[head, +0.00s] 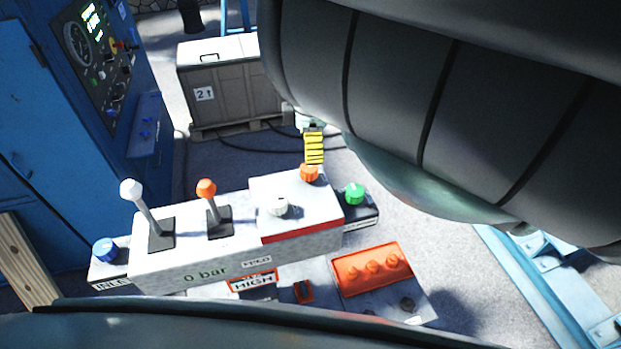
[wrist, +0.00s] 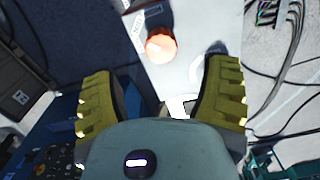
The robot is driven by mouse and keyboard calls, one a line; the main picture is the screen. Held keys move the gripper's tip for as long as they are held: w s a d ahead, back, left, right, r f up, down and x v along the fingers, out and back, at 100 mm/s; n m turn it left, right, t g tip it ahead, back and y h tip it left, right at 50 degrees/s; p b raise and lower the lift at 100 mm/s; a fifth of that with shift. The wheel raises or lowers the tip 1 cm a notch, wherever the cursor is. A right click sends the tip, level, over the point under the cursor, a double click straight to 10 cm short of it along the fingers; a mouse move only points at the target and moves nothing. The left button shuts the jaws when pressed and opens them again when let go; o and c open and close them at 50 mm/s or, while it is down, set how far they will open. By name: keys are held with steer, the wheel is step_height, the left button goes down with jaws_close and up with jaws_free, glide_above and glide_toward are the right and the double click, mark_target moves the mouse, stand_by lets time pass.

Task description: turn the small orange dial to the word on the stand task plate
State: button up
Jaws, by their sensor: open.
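The small orange dial (head: 309,173) sits at the back right corner of the white stand (head: 190,262). An orange-framed plate (head: 253,283) on the stand's front reads HIGH; its upper line is unclear. My gripper (head: 314,147) shows only one yellow finger, just behind and above the dial in the head view; my arm hides the rest. In the wrist view, my gripper (wrist: 165,98) has its two yellow fingers spread wide with nothing between them. An orange round knob (wrist: 161,45), likely the dial, lies beyond the fingertips. The dial's pointer direction cannot be read.
Beside the dial are a white knob (head: 278,207), a green knob (head: 355,193) and an orange-topped lever (head: 208,190). A white-topped lever (head: 133,190) stands further left. A crate (head: 229,90) is behind, and a blue cabinet (head: 45,130) stands left.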

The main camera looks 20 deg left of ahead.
mark_target(311, 167)
step_height(311, 167, down, 4)
steer(key=shift+s+a+r+b, duration=0.1)
steer(key=shift+s+r+b, duration=0.1)
steer(key=shift+b, duration=0.4)
steer(key=shift+w+p, duration=0.1)
steer(key=shift+p, duration=0.4)
steer(key=shift+f, duration=0.7)
steer(key=shift+w+a+f+p, duration=0.2)
steer(key=shift+a+p, duration=0.35)
steer(key=shift+p, duration=0.6)
steer(key=shift+f+p, duration=0.25)
steer(key=shift+p, duration=0.1)
steer(key=shift+s+d+f+p, duration=0.1)
steer(key=shift+d+f+p, duration=0.05)
steer(key=shift+f+p, duration=0.3)
steer(key=shift+d+f+p, duration=0.35)
steer(key=shift+d+f, duration=0.15)
steer(key=shift+f, duration=0.15)
steer(key=shift+c, duration=0.2)
